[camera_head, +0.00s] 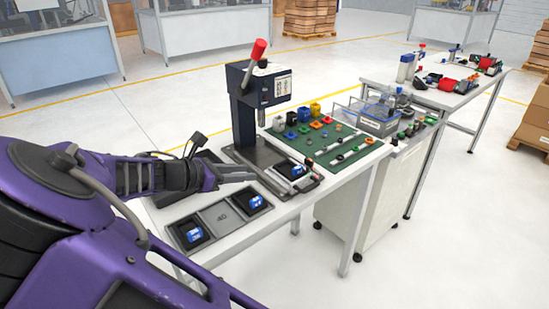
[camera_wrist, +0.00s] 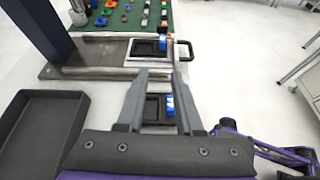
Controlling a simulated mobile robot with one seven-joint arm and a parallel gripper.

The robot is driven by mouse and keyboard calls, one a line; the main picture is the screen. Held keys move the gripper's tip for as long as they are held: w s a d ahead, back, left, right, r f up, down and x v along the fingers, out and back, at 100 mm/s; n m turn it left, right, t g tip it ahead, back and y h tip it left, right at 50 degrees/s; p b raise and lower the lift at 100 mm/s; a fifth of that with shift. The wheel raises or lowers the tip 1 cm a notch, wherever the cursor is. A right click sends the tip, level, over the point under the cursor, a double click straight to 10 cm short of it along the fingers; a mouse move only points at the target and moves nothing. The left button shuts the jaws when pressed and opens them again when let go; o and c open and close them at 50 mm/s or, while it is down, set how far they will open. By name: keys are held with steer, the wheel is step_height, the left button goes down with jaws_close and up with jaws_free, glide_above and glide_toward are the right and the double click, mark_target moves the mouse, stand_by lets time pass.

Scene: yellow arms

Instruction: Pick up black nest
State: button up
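Several black square nests, each with a blue part inside, are in view. One nest (camera_head: 243,208) sits at the right end of the grey plate near the bench's front edge. Another nest (camera_head: 181,242) is at the plate's left end, and a third (camera_head: 285,172) is on the press base. My gripper (camera_head: 252,172) is above the bench, close to the press base. In the wrist view my gripper (camera_wrist: 160,76) is open, with a black nest (camera_wrist: 152,109) showing between its fingers, apparently below them. Another nest (camera_wrist: 143,48) lies farther ahead on the press base.
The press (camera_head: 246,110) with a red-tipped lever stands just beyond my gripper. An empty dark tray (camera_wrist: 38,128) lies to the left in the wrist view. A green mat (camera_head: 330,140) with small coloured parts covers the bench's far side. Open floor lies to the right.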

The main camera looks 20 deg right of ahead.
steer(key=shift+d+f+n, duration=0.3)
steer(key=shift+d+f, duration=0.05)
steer(key=shift+f, duration=0.05)
steer(key=b, duration=0.2)
glide_toward(293, 170)
steer(key=x, duration=0.3)
steer(key=shift+d+f, duration=0.1)
steer(key=shift+f, duration=0.3)
steer(key=shift+r+b+x, duration=0.15)
steer(key=shift+b+x, duration=0.25)
steer(key=shift+x, duration=1.1)
steer(key=shift+r+b+x, duration=0.15)
steer(key=shift+b+x, duration=0.25)
steer(key=shift+x, duration=1.15)
steer(key=shift+d, duration=0.15)
jaws_close()
